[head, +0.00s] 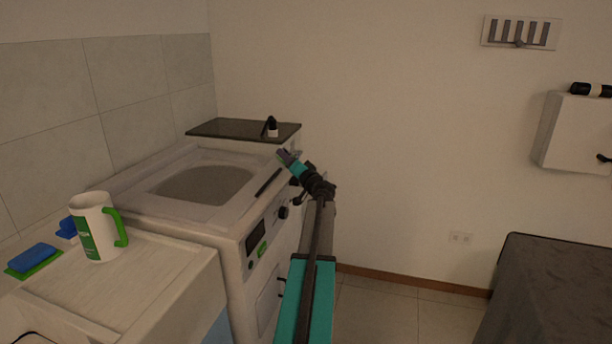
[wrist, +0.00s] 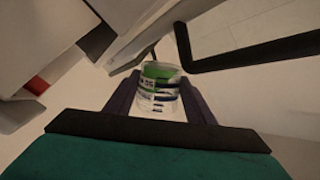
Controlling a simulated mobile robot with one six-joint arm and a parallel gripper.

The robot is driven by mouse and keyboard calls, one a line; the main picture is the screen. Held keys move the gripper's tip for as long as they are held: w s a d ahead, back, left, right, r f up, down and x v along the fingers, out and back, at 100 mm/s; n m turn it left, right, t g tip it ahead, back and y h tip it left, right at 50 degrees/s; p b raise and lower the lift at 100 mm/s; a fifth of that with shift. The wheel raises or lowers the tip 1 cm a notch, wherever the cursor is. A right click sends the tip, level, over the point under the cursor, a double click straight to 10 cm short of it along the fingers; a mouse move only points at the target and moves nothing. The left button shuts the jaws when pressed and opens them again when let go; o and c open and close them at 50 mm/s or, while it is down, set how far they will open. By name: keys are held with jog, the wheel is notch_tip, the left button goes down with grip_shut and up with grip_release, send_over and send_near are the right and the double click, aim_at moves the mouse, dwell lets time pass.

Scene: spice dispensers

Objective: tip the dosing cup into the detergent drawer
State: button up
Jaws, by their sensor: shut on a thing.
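My gripper (wrist: 160,100) is shut on the dosing cup (wrist: 160,88), a small whitish cup with green and dark blue print, which sits between the two dark fingers in the wrist view. In the head view my gripper (head: 286,156) is raised at the right edge of the white washing machine (head: 150,190), and the cup is too small to make out. I cannot tell the cup's tilt or what is in it. The detergent drawer cannot be made out for certain; a dark bar (head: 268,182) lies at the machine's upper front edge.
A white mug with a green handle (head: 92,232) stands on the pale counter (head: 150,278) at the left, beside a blue sponge (head: 32,257). A small black and white item (head: 272,127) stands on the dark shelf (head: 225,128) behind the machine.

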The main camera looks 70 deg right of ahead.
jog(key=shift+r+m+h+p, duration=0.35)
jog(key=shift+m+p, duration=0.35)
jog(key=shift+p, duration=0.25)
jog(key=shift+f+m+p, duration=0.45)
jog(key=shift+m+p, duration=0.45)
jog(key=shift+r+m+h+p, duration=0.5)
jog(key=shift+m+p, duration=0.5)
jog(key=shift+p, duration=0.55)
jog(key=shift+f, duration=0.15)
jog(key=shift+s+d+f+b, duration=0.1)
jog(key=shift+s+f+b, duration=0.1)
jog(key=shift+b, duration=0.2)
jog(key=shift+s+d+f+m+h+b, duration=0.15)
jog(key=shift+s+m+h+b, duration=0.1)
jog(key=shift+m+b, duration=0.4)
jog(key=shift+s+d+f+m+h+b, duration=0.2)
jog(key=shift+m+b, duration=0.25)
jog(key=shift+b, duration=0.35)
jog(key=shift+s+r+m+g+h+b, duration=0.1)
jog(key=shift+r+m+g+h+b, duration=0.25)
jog(key=shift+m+b, duration=0.75)
jog(key=shift+s+d+f+m+b, duration=0.15)
jog(key=shift+m+b, duration=0.15)
jog(key=shift+b, duration=0.45)
